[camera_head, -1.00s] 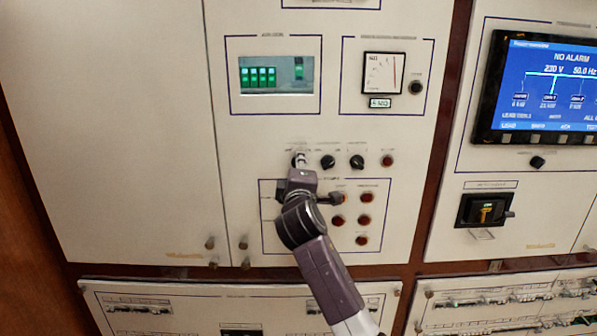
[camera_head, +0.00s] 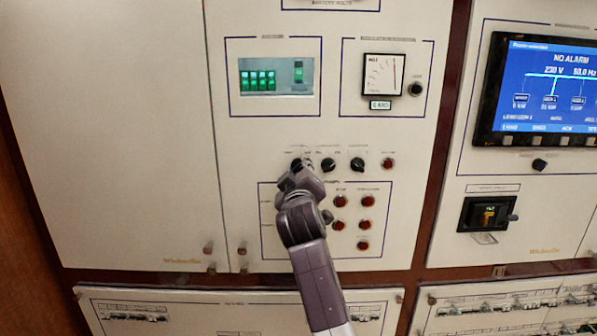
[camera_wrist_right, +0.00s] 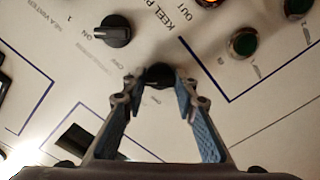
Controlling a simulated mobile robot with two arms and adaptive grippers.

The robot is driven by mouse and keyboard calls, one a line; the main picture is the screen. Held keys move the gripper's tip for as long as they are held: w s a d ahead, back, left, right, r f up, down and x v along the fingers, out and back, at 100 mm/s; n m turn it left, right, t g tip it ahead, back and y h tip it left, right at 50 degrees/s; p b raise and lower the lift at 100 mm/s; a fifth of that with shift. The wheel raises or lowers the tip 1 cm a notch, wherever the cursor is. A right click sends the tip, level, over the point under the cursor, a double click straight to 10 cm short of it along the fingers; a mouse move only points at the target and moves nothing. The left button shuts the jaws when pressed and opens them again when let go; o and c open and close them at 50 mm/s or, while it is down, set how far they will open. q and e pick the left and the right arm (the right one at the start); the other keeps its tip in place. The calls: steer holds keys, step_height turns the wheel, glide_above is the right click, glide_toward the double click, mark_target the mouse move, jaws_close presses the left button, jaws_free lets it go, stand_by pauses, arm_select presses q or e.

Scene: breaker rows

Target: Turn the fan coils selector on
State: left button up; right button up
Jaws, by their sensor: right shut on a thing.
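A row of black rotary selectors sits on the cream panel. My right gripper (camera_head: 303,166) is at the leftmost black selector (camera_head: 296,164), partly covering it. In the right wrist view, the right gripper (camera_wrist_right: 160,82) has its two blue-padded fingers on either side of a black knob (camera_wrist_right: 158,71), shut on it at the tips. I cannot read this knob's name or tell its exact setting. My left gripper is not in view.
Two more black selectors, a middle one (camera_head: 328,165) and a right one (camera_head: 357,165), and a red lamp (camera_head: 388,164) are close to the right. Several red round buttons (camera_head: 367,200) lie below. A lit screen (camera_head: 545,90) is at far right.

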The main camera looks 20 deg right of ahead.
stand_by(0.4)
steer(key=o, duration=1.2)
steer(key=shift+c, duration=0.2)
steer(key=v, duration=1.2)
